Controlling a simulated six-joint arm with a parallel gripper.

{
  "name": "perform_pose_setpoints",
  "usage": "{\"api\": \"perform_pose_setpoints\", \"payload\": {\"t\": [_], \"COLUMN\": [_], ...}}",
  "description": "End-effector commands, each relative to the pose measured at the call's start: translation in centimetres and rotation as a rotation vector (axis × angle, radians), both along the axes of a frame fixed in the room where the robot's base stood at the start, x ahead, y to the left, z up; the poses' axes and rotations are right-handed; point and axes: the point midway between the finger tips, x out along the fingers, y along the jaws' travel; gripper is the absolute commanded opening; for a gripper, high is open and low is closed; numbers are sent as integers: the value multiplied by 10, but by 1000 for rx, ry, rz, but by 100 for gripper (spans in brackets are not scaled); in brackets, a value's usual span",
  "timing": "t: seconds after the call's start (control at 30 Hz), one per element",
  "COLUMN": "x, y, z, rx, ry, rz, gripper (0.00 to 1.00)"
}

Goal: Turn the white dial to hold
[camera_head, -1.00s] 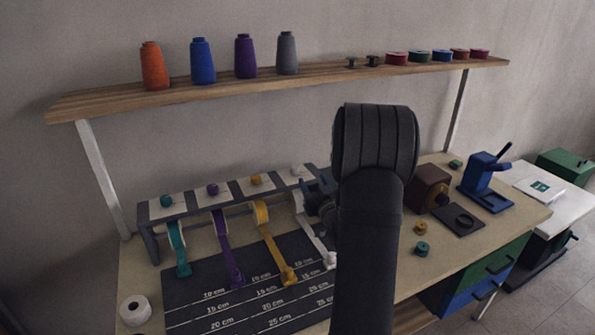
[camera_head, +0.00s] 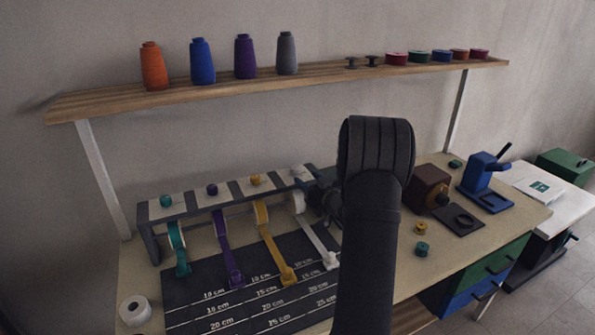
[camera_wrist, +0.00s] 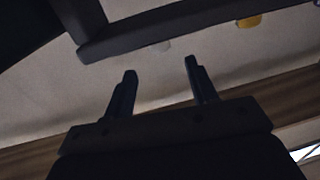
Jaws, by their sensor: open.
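The white dial (camera_head: 298,170) sits on top of the right end of the dispenser rack (camera_head: 152,222), above the white ribbon (camera_head: 316,240). In the head view its edge is close to my gripper (camera_head: 314,182), which is largely dark and partly hidden behind my arm. In the wrist view, which looks upside down, my gripper (camera_wrist: 160,68) is open with nothing between its fingers. The dial's marks cannot be read.
The yellow dial (camera_head: 255,180), purple dial (camera_head: 212,189) and teal dial (camera_head: 166,200) stand along the rack to the left. A wooden shelf (camera_head: 110,103) with thread cones runs above. A brown box (camera_head: 430,186) stands right of my arm.

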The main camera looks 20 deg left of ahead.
Motion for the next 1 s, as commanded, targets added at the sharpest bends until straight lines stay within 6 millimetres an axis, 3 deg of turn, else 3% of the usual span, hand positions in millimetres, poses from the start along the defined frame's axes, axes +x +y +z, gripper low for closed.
{"api": "perform_pose_setpoints", "payload": {"t": [0.1,0.3,0.77,1.0], "x": [16,35,45,45], "y": [22,46,57,57], "z": [0,-1,0,0], "rx": [1,0,1,1], "ry": [-1,0,1,1], "rz": [2,1,-1,-1], "gripper": [53,53,53,9]}}
